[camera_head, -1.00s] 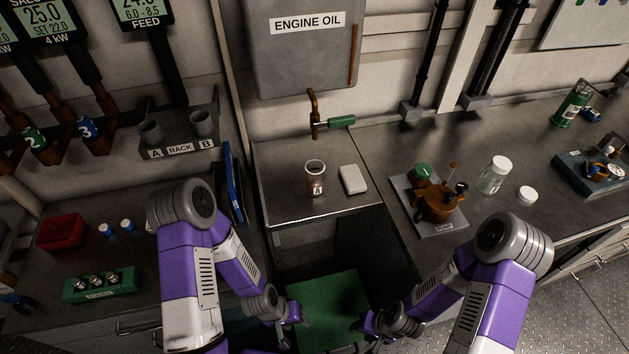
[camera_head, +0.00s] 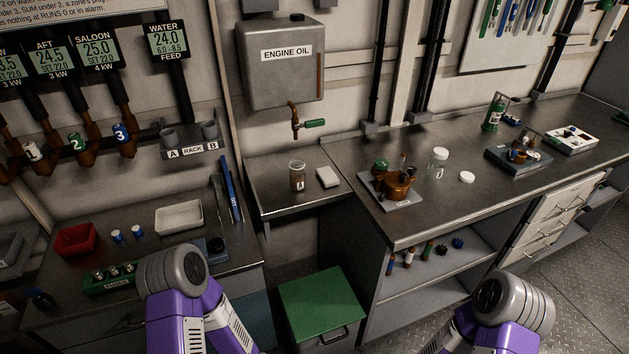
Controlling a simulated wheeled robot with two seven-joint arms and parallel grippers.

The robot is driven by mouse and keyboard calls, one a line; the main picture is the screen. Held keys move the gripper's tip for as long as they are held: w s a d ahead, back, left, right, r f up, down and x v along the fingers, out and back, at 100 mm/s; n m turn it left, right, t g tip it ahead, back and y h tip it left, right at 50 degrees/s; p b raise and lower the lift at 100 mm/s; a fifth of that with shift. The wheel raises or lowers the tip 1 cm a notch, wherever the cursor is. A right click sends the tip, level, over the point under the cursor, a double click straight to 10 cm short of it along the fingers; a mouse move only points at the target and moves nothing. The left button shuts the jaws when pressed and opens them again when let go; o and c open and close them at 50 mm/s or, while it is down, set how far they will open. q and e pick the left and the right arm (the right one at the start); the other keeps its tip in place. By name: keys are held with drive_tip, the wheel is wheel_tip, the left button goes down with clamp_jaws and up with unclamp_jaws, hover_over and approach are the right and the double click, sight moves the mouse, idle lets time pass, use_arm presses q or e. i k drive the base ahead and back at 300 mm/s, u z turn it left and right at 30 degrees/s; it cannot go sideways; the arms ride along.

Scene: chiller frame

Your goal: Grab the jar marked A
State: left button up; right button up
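A glass jar (camera_head: 297,177) with reddish-brown contents and a small white label stands upright on the steel shelf (camera_head: 266,206) below the engine oil tap. The letter on its label is too small to read now; in the earlier frame it reads A. Both my arms show only their upper parts at the bottom of the head view, the left at bottom left and the right at bottom right. Both grippers are out of the picture. Nothing touches the jar.
A copper pump (camera_head: 393,184), clear jar (camera_head: 437,164) and white lid (camera_head: 467,177) are on the right bench. A green-topped box (camera_head: 322,303) stands below the shelf.

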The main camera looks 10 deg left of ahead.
sight(297, 169)
drive_tip(key=z, duration=1.1)
drive_tip(key=i, duration=1)
drive_tip(key=u, duration=0.4)
